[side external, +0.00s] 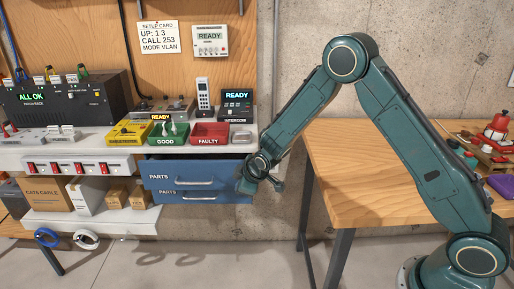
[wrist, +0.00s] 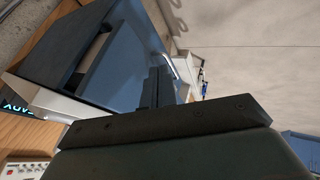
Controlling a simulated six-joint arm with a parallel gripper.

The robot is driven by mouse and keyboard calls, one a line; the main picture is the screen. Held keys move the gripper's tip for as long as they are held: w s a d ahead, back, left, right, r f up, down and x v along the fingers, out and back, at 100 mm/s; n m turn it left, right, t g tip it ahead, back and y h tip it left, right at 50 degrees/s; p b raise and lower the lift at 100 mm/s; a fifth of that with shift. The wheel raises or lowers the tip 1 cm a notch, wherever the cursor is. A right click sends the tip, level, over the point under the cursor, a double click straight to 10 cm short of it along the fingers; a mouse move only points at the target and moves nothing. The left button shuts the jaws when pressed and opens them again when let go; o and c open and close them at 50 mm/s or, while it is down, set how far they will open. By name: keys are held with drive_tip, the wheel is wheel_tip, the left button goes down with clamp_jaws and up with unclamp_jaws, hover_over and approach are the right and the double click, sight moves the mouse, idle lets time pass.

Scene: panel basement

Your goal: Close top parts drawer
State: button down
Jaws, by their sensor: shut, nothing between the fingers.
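The blue top parts drawer (side external: 160,178), labelled PARTS, stands out from under the bench shelf, with a strip of its top showing. Its pale bar handle (side external: 195,183) is on the front. The lower blue PARTS drawer (side external: 170,199) is just below it, partly covered. My gripper (side external: 243,186) is at the right end of the drawer fronts. In the wrist view my gripper's dark fingers (wrist: 160,88) are together and empty, in front of the blue drawer face (wrist: 125,55) near a handle (wrist: 172,66). I cannot tell whether they touch it.
The bench shelf (side external: 80,158) above carries a yellow bin (side external: 128,132), a green GOOD bin (side external: 168,134) and a red FAULTY bin (side external: 209,134). A wooden table (side external: 350,180) stands to the right. Floor in front of the drawers is clear.

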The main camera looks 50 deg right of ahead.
drive_tip(key=shift+w+d+f, duration=0.1)
drive_tip(key=shift+w+d, duration=1.35)
drive_tip(key=shift+w, duration=0.05)
drive_tip(key=shift+w+d, duration=0.9)
drive_tip(key=shift+d, duration=0.05)
drive_tip(key=shift+a, duration=0.1)
drive_tip(key=s+a+r, duration=0.3)
drive_tip(key=s+r, duration=0.5)
drive_tip(key=shift+s+a, duration=0.15)
drive_tip(key=shift+s, duration=0.25)
